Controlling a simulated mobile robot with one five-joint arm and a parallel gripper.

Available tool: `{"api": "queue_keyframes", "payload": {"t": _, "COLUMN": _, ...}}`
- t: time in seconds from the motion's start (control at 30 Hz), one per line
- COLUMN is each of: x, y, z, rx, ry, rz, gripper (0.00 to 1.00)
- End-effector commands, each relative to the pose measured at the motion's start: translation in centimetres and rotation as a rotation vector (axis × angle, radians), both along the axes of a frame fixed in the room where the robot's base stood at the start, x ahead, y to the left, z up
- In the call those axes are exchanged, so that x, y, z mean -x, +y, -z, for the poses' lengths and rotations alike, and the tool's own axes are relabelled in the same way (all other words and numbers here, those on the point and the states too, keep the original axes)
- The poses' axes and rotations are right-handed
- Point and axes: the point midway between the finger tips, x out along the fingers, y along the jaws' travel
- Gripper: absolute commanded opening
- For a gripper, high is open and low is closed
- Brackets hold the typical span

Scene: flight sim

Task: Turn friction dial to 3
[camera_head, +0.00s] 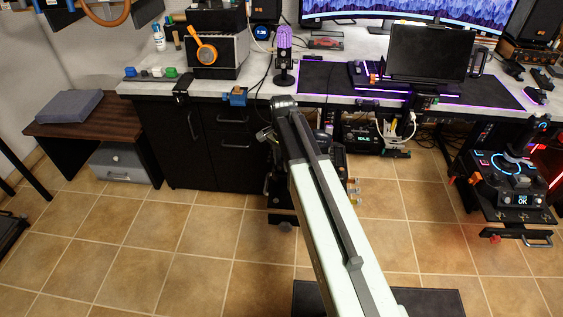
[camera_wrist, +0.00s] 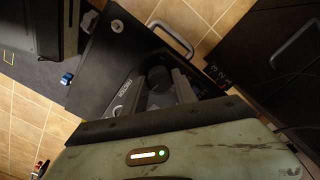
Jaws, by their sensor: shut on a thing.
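In the wrist view, a dark round dial (camera_wrist: 158,77) stands on a black panel (camera_wrist: 108,62). In the head view my arm hides the dial and the gripper; part of a dark unit shows behind the arm.
A metal handle (camera_wrist: 172,38) sticks out at the panel's upper edge, and a small blue part (camera_wrist: 67,79) sits at its left. In the head view, a desk (camera_head: 375,92) and black cabinet (camera_head: 190,150) stand behind. The tiled floor (camera_head: 150,235) at left is clear.

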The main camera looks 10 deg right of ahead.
Motion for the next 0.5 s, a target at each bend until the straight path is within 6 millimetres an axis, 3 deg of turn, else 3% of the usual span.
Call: {"api": "queue_keyframes", "payload": {"t": 0.5, "x": -0.28, "y": 0.08, "z": -0.02, "rx": -0.002, "ry": -0.008, "rz": -0.491, "gripper": 0.0}}
